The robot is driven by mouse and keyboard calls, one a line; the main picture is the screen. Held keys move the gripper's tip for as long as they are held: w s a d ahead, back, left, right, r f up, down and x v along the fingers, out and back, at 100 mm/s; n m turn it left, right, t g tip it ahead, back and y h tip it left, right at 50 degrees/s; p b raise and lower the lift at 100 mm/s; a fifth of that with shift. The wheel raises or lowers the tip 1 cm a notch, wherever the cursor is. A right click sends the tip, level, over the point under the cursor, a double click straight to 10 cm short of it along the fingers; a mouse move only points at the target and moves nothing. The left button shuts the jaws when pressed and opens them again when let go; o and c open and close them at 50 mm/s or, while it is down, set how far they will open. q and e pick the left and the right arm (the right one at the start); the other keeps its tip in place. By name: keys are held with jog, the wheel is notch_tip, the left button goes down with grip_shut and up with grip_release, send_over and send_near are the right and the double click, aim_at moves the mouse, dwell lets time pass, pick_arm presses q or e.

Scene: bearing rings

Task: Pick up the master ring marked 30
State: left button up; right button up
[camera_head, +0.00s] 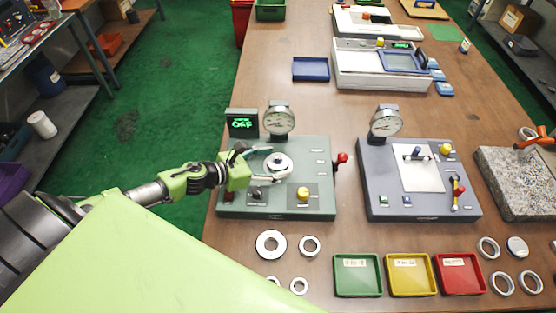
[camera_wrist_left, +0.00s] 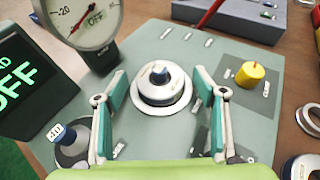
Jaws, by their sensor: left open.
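My left gripper (camera_head: 262,165) reaches in over the left grey-green gauge fixture (camera_head: 318,150). In the left wrist view its two teal-and-grey fingers (camera_wrist_left: 159,82) are open, one on each side of a pale metal ring (camera_wrist_left: 160,110) around a central post (camera_wrist_left: 158,70). The fingers look apart from the ring, which also shows in the head view (camera_head: 279,165). I can read no 30 on this or any other ring. A dark post with a tag reading 40 (camera_wrist_left: 56,131) stands beside the left finger. My right gripper is not in view.
A dial gauge (camera_head: 278,120) and a display reading OFF (camera_head: 242,124) stand behind the ring. A yellow knob (camera_head: 303,194) is to its right. Loose rings (camera_head: 271,244) lie in front, beside green (camera_head: 357,293), yellow and red trays. A second fixture (camera_head: 418,205) stands right.

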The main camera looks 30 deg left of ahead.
pick_arm(q)
jog(key=c, duration=1.6)
jog(key=shift+o, duration=0.2)
jog(key=shift+w, duration=0.1)
jog(key=shift+r, duration=0.15)
